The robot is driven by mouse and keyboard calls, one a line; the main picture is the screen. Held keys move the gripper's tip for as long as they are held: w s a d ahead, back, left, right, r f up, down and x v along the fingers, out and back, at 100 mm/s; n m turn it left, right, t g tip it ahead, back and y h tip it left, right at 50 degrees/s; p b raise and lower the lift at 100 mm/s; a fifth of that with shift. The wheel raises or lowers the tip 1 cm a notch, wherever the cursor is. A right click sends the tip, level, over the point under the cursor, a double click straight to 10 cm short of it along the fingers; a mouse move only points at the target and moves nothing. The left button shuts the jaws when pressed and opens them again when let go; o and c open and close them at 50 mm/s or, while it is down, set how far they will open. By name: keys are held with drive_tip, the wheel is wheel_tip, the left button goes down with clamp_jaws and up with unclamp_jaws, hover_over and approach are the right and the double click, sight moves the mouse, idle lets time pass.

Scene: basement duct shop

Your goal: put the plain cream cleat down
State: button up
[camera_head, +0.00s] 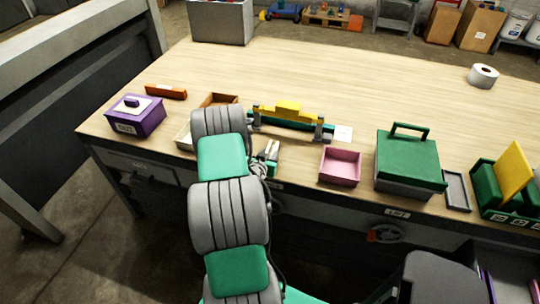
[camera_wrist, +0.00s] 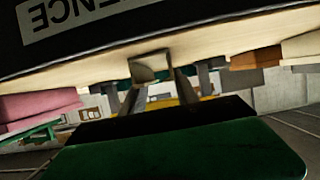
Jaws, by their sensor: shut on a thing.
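My gripper (camera_head: 268,152) is low over the front part of the bench, just in front of the green, grey and yellow bench tool (camera_head: 288,122). In the wrist view my gripper (camera_wrist: 157,84) is shut on a small, shaded tan block (camera_wrist: 150,66), which I take to be the plain cream cleat. The wrist picture is upside down, with the bench edge just above the block. I cannot tell whether the block touches the bench. In the head view the cleat is too small to make out clearly.
A brown tray (camera_head: 219,99) and a pale tray (camera_head: 184,138) are partly behind my arm. A purple box (camera_head: 136,119) stands left. Right are a pink tray (camera_head: 340,168), a green toolbox (camera_head: 408,162) and a grey tray (camera_head: 457,190). The far bench is mostly clear.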

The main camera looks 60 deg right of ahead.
clamp_jaws()
drive_tip(key=shift+r, duration=0.1)
